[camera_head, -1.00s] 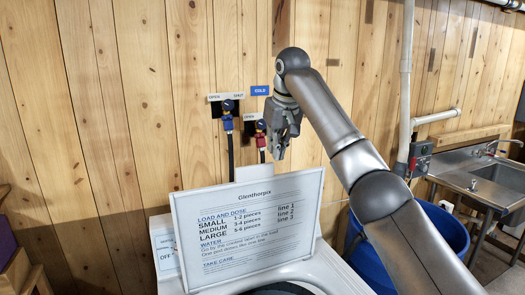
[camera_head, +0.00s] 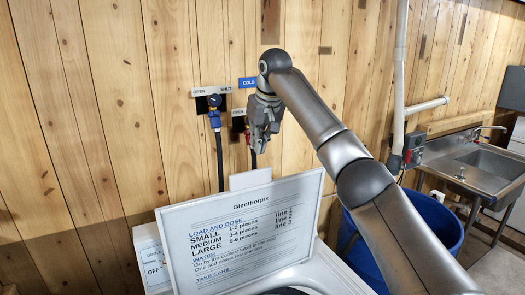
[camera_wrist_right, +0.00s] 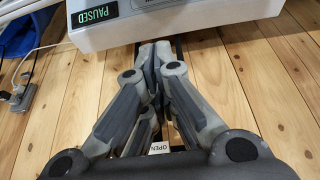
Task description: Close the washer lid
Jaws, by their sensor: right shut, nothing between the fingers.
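The washer lid (camera_head: 240,232) stands raised and tilted back in the head view, its printed face with load and dose text turned toward me. Part of the washer's white top (camera_head: 318,277) and a dark opening show below it. My right gripper (camera_head: 260,147) is shut and empty. It hangs above and behind the lid's top edge, close to the wall valves, apart from the lid. In the right wrist view the fingers (camera_wrist_right: 155,62) are together, and the washer's white body (camera_wrist_right: 180,20) with a "PAUSED" display lies beyond them. My left gripper is not in view.
A blue-handled valve (camera_head: 214,112) with a hose is on the plank wall; a red one is mostly hidden behind my right gripper. A blue bin (camera_head: 437,218) stands right of the washer. A metal sink (camera_head: 480,168) is at far right.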

